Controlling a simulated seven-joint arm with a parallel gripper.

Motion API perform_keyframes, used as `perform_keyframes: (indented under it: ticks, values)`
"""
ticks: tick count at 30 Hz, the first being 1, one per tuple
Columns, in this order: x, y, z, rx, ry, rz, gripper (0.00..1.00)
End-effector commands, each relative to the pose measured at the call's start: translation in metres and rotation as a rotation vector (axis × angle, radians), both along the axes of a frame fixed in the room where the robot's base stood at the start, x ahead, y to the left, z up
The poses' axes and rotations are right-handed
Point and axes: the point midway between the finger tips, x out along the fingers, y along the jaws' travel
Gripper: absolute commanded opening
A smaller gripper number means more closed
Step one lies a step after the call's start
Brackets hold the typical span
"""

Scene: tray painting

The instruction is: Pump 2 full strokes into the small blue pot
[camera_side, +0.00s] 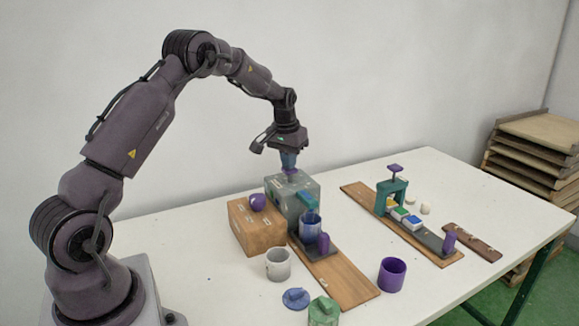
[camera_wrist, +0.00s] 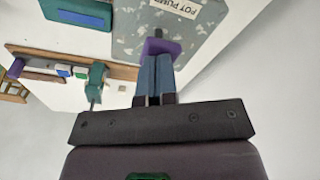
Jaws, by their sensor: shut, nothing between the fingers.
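The pot pump is a grey speckled box (camera_side: 292,196) at the middle of the table; the wrist view shows its top, with a "POT PUMP" label (camera_wrist: 174,8). Its purple plunger head (camera_side: 290,172) is on top, and it also shows in the wrist view (camera_wrist: 172,47). My gripper (camera_side: 288,167) is shut and empty, with its blue fingers pointing down at the plunger head; in the wrist view the fingertips (camera_wrist: 154,58) meet or nearly meet it. Contact is unclear. The small blue pot (camera_side: 310,228) stands upright in front of the pump, below its blue-green front part. Its inside is hard to see.
A wooden box (camera_side: 250,228) with a purple knob adjoins the pump. A green press (camera_side: 391,190) with paint blocks stands right.

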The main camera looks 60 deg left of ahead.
Motion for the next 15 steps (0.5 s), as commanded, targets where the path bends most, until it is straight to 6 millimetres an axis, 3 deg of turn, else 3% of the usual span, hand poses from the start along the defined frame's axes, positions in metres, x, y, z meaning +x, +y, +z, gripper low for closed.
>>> perform_keyframes:
  ticks: [15]
  values:
    - [0.000, 0.000, 0.024, 0.001, -0.001, 0.000, 0.00]
